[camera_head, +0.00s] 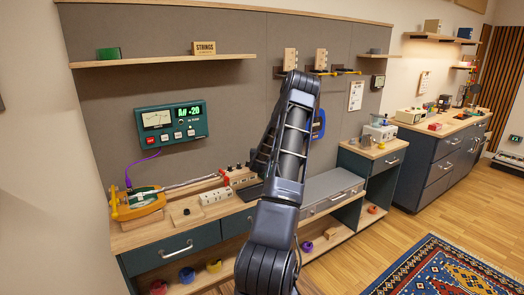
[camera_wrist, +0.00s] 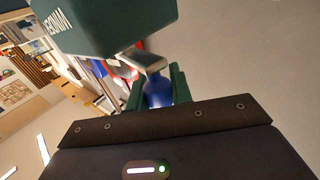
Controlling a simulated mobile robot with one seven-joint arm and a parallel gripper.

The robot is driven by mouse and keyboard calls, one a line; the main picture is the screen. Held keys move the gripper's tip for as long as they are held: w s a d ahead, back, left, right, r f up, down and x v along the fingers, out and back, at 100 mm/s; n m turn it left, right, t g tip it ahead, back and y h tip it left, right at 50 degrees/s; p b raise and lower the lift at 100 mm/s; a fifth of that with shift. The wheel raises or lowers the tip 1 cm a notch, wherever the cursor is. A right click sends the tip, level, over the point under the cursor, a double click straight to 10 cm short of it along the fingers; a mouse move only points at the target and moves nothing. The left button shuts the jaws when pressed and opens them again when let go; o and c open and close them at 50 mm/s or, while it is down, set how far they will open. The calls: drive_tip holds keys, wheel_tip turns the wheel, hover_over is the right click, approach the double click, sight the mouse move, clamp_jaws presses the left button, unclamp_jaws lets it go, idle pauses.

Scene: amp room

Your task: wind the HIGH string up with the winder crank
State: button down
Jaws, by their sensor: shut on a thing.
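In the wrist view, my gripper (camera_wrist: 158,88) is shut on a blue handle (camera_wrist: 157,93), which I take to be the winder crank's grip. A pale metal piece (camera_wrist: 140,61) shows just above it. A dark green block (camera_wrist: 110,25) with upside-down lettering, apparently reading WINDER, fills the upper left. In the head view, my arm hides the gripper. A yellow and green device (camera_head: 137,203) stands at the bench's left end, with thin strings (camera_head: 193,183) running right. Which string is HIGH cannot be told. A green tuner (camera_head: 171,122) above shows what looks like A# +20.
The workbench (camera_head: 150,235) has a white socket block (camera_head: 215,196) and a bare grey right part (camera_head: 330,184). A blue tool (camera_head: 319,124) is on the panel, partly behind my arm. A shelf (camera_head: 165,61) holds a STRINGS box (camera_head: 203,47). Open floor lies right, with a rug (camera_head: 445,268).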

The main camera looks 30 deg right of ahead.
drive_tip(key=shift+w+m+g+h, duration=0.15)
drive_tip(key=shift+m+g+h, duration=0.15)
drive_tip(key=shift+h, duration=0.1)
idle(0.5)
drive_tip(key=c, duration=1.3)
unclamp_jaws()
drive_tip(key=shift+o, duration=0.2)
drive_tip(key=v, duration=1.1)
drive_tip(key=shift+d, duration=0.1)
